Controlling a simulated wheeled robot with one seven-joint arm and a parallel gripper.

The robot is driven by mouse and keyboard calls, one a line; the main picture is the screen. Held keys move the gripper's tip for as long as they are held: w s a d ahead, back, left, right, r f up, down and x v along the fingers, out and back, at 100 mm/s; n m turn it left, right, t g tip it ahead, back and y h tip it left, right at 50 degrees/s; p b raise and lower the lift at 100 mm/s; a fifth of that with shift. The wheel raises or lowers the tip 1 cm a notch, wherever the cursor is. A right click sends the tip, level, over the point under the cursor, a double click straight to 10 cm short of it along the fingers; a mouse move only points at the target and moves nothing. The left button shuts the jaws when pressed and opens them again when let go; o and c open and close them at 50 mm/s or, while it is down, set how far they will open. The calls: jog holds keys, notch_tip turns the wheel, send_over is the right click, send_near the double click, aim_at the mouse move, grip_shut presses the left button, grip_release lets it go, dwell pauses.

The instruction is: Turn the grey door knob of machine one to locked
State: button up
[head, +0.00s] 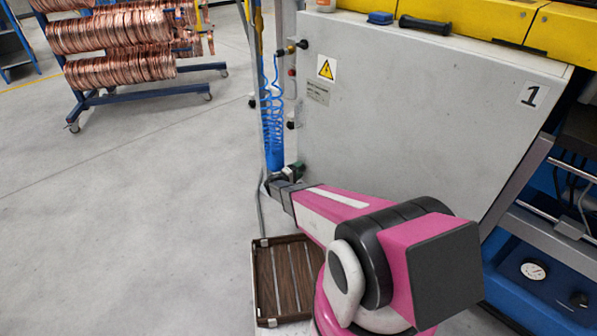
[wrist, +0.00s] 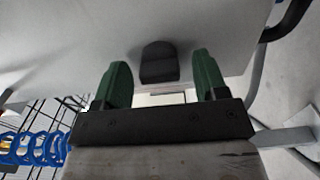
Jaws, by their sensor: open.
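Machine one (head: 420,120) is a pale grey cabinet marked with a black "1". In the wrist view, a dark grey knob (wrist: 159,70) stands out from its pale panel. My gripper (head: 295,171) is low at the panel's left edge in the head view. In the wrist view, my gripper (wrist: 160,62) is open, with one green finger on each side of the knob and a visible gap on both sides. The knob at the gripper cannot be made out in the head view. No lock marking is readable.
Other dark knobs (head: 293,125) and a red button (head: 291,72) sit higher on the panel's left edge. Coiled blue hoses (head: 273,120) hang beside it. A brown slatted tray (head: 262,285) lies below my arm. A copper tube rack (head: 115,45) stands at upper left; floor between is clear.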

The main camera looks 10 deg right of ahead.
jog(key=c, duration=0.9)
jog(key=shift+n, duration=0.3)
jog(key=n, duration=0.3)
jog(key=shift+n, duration=0.4)
jog(key=n, duration=0.9)
jog(key=shift+n, duration=2.2)
